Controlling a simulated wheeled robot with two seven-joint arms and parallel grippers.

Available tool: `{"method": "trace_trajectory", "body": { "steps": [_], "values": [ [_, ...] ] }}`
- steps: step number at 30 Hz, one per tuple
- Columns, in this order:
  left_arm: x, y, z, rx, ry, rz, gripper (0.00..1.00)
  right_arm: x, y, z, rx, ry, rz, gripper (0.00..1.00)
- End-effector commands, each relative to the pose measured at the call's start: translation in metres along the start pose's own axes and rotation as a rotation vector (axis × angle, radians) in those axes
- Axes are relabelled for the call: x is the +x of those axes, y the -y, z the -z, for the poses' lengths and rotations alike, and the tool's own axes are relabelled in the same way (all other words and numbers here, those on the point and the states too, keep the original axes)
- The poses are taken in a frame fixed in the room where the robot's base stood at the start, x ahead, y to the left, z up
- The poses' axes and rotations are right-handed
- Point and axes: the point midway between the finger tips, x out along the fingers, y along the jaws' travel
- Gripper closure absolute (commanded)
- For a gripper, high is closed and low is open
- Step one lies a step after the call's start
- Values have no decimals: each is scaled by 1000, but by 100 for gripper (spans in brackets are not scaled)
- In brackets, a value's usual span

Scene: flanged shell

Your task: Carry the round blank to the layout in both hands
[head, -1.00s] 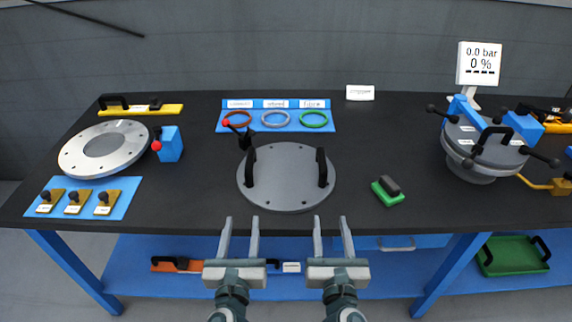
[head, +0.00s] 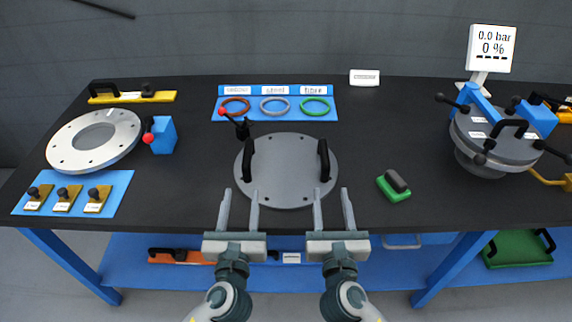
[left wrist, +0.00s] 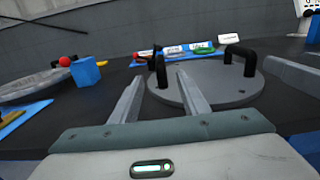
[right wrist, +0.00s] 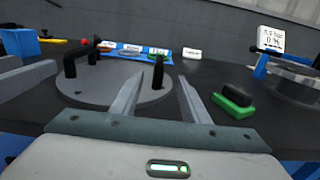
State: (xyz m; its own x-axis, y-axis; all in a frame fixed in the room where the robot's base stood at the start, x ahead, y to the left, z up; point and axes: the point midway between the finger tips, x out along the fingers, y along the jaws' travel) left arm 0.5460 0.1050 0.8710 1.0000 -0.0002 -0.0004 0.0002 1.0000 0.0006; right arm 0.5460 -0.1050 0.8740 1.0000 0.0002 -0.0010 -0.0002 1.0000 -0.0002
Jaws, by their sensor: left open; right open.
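The round blank (head: 286,181) is a grey disc with two upright black handles, lying flat on the black table in the middle. Its left handle (head: 249,160) and right handle (head: 323,161) stand near its left and right edges. My left gripper (head: 239,192) is open and empty at the blank's front left, short of the left handle. My right gripper (head: 333,192) is open and empty at the front right, short of the right handle. The blank also shows in the left wrist view (left wrist: 215,84) and the right wrist view (right wrist: 115,86). Neither gripper encloses a handle.
A blue mat (head: 221,114) with coloured rings lies behind the blank. A flanged ring (head: 62,150) and blue block (head: 164,137) are at left. A green-based block (head: 394,187) lies right of the blank; the lidded vessel (head: 485,168) stands far right.

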Motion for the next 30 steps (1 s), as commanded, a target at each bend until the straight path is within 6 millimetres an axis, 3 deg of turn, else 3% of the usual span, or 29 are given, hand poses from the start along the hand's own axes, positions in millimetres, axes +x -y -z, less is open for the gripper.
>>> {"method": "trace_trajectory", "body": {
  "steps": [8,30],
  "values": [
    [26,0,-1,0,3,-1,59,26,0,-2,0,3,1,59],
    [144,0,-1,0,1,-1,59,144,0,-1,-1,1,1,59]
  ]
}}
